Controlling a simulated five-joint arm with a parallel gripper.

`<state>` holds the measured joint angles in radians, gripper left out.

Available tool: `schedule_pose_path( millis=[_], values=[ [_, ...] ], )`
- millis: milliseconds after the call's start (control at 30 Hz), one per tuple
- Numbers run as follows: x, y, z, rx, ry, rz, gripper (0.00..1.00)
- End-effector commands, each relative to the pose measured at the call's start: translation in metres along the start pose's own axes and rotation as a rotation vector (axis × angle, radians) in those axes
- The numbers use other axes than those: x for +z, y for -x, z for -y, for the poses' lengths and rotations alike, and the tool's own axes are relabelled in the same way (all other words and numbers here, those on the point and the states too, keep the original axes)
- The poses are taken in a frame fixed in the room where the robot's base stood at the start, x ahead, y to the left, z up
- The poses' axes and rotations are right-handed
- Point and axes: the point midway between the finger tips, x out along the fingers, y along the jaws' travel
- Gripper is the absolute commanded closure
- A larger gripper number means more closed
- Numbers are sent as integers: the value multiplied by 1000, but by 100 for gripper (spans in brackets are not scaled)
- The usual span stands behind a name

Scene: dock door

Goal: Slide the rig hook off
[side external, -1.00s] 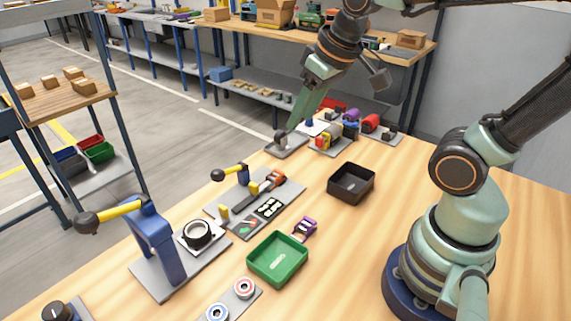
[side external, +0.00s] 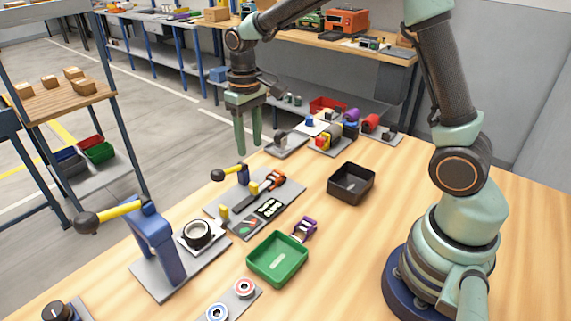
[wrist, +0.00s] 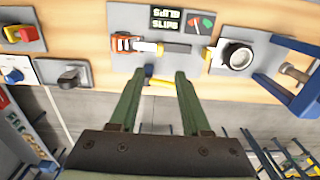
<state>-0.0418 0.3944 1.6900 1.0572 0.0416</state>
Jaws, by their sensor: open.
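A grey rig plate (side external: 232,221) lies mid-table, with an orange part (side external: 273,181), yellow blocks and a dark sliding bar. The orange part (wrist: 124,43) and grey bar (wrist: 177,49) also show in the wrist view. I cannot tell for certain which part is the hook. A blue post with a yellow lever (side external: 233,171) and dark knob stands at the plate's far edge. My gripper (side external: 248,147) points down, open and empty, above and beyond the plate. In the wrist view the lever (wrist: 160,82) shows between my fingertips (wrist: 160,73), lower than them.
A blue press (side external: 160,240) with a yellow handle stands left of the rig. A plate with a grey knob (side external: 280,140) lies behind. Bare table surrounds my base.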

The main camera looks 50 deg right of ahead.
Motion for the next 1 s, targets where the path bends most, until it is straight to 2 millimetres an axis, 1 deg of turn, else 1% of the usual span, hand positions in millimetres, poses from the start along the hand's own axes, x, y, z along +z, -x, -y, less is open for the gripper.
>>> schedule_pose_path(
  millis=[167,400,600,700,800,1000],
  values=[
    [2,-25,0,0,0,5,52],
    [2,-72,0,0,0,6,52],
    [2,-102,0,0,0,4,52],
    [1,-110,0,0,0,3,52],
    [1,-115,0,0,0,0,52],
    [1,-116,0,0,0,0,52]
  ],
)
